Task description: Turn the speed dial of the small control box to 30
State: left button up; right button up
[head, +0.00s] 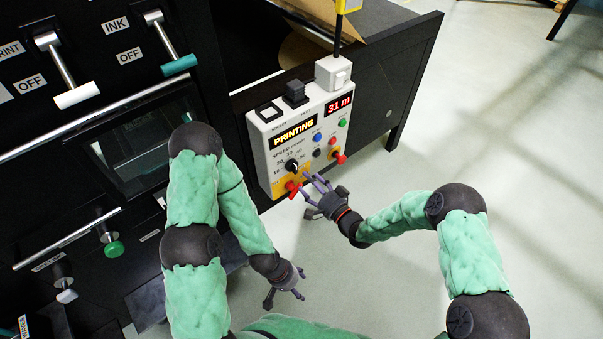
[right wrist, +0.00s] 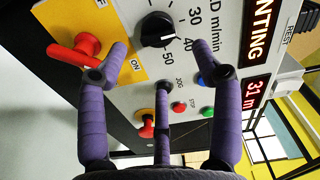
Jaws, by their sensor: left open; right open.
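The small control box (head: 305,125) stands at the corner of the black machine, its white face toward me. Its black speed dial (head: 291,166) is low on the face, with a printed scale around it; the dial (right wrist: 158,30) also shows in the right wrist view beside 30, 40 and 50. Its white mark seems to face the 40 to 50 side. My right gripper (head: 312,184) is open in front of the box's lower edge; in the right wrist view its fingers (right wrist: 165,78) are spread below the dial, apart from it. My left gripper (head: 287,287) is open and empty, low over the floor.
A red switch (right wrist: 75,48) on a yellow plate sits beside the dial. A red emergency knob (right wrist: 147,128) and small buttons (right wrist: 180,108) are on the other side. The red display (head: 338,104) reads 31 m. Floor at right (head: 480,130) is clear.

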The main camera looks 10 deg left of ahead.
jog(key=v, duration=0.4)
jog(key=shift+s+d, duration=0.25)
jog(key=shift+d, duration=0.05)
